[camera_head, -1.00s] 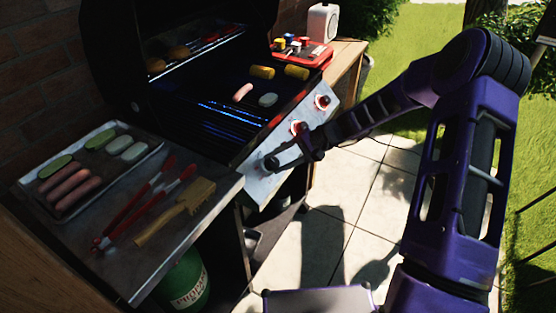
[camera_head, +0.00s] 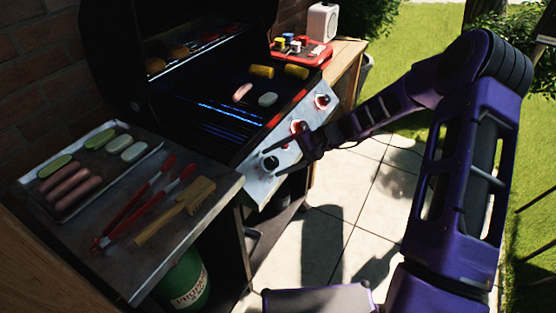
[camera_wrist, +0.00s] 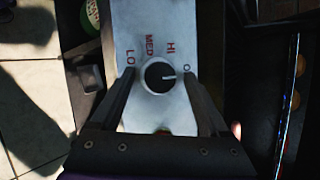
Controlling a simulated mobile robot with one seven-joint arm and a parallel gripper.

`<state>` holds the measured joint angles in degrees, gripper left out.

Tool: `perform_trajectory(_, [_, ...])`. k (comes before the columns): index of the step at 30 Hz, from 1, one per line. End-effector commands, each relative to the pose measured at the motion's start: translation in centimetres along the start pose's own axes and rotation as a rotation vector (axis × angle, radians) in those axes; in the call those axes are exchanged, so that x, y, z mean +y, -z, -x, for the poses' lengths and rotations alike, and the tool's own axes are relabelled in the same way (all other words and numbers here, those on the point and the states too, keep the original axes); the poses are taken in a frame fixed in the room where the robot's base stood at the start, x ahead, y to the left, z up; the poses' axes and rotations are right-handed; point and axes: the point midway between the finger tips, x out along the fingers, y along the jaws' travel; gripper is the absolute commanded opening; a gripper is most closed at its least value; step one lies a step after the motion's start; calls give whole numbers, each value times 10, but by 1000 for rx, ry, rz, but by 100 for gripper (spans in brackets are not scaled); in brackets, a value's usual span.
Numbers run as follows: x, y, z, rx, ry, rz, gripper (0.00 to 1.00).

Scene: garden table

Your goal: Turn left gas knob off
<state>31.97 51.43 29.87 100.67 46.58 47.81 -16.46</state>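The left gas knob (camera_head: 270,163) is a black dial at the near end of the grill's silver front panel (camera_head: 262,188). In the wrist view the knob (camera_wrist: 155,77) shows a white mark pointing right, toward a partly hidden label starting with O, past HI. LO, MED and HI are printed around it. My gripper (camera_head: 292,155) is open in front of the knob. In the wrist view its two fingers (camera_wrist: 159,84) stand apart on either side of the knob, with visible gaps. No red ring shows around this knob.
The middle knob (camera_head: 298,127) and right knob (camera_head: 322,101) have red rings. A side shelf (camera_head: 220,180) holds a food tray (camera_head: 98,187), red tongs (camera_head: 130,212) and a wooden brush (camera_head: 178,208). A green gas bottle (camera_head: 186,284) stands below. Paving on the right is open.

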Motion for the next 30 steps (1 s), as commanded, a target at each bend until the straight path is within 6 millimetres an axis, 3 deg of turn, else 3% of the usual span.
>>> perform_trajectory(7, [0,0,1,1,-1,-1,78])
perform_trajectory(11, [0,1,13,3,0,-1,78])
perform_trajectory(30, [0,0,153,3,0,-1,78])
